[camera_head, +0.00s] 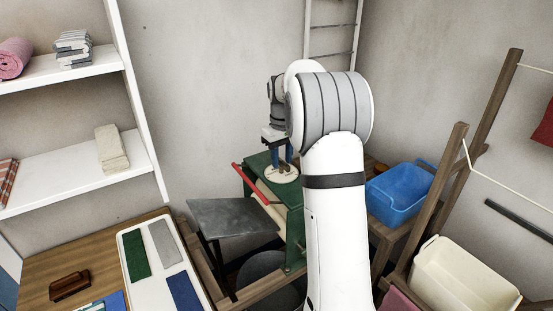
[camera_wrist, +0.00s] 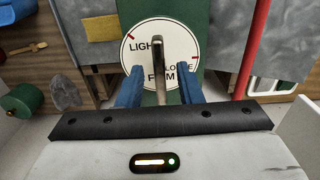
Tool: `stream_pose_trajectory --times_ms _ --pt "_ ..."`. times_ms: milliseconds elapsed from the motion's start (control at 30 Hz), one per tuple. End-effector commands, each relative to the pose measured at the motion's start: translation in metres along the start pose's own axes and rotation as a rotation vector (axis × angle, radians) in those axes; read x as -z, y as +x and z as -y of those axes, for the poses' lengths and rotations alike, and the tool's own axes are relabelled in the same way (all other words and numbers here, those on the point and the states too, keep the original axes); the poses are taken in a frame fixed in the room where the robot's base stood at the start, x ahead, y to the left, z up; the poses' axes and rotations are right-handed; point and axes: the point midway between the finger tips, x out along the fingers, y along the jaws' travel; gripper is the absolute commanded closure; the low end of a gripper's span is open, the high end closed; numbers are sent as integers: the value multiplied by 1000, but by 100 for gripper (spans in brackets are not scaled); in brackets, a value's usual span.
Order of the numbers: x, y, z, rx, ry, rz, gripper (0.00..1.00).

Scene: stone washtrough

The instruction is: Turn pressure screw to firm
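The pressure screw's round white dial (camera_wrist: 178,36) sits on a green machine frame (camera_wrist: 205,14). It reads "LIGHT" at upper left and "FIRM" at the bottom, with a partly hidden word at right. Red marks show near its left and right edges. A grey metal bar handle (camera_wrist: 160,66) stands over the dial's middle, roughly upright in the picture. My gripper (camera_wrist: 161,78) has its blue fingers apart, one on each side of the handle, with visible gaps. In the head view the dial (camera_head: 270,175) is partly hidden by my gripper (camera_head: 282,157) and arm.
A red lever (camera_head: 250,184) projects left from the green machine, and shows at right in the wrist view. A grey tray (camera_head: 232,217) lies in front. A blue tub (camera_head: 398,190) and cream tub (camera_head: 462,280) are at right. Shelves (camera_head: 75,170) stand left.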

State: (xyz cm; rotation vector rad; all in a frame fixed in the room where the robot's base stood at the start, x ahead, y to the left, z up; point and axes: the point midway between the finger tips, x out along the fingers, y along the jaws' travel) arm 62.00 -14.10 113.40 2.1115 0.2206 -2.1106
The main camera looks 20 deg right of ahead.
Motion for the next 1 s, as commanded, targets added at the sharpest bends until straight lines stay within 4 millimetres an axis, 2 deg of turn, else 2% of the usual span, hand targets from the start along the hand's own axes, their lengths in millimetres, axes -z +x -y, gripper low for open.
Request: stream_pose_trajectory --times_ms 133,233,500,633,1000 --pt "0 -1 0 0 0 0 67" --pt "0 -10 0 -1 0 -2 67" --pt "-2 -55 0 -1 0 -2 67" --pt "-2 -70 0 -1 0 -2 67" --pt "-3 -78 0 0 0 1 67"
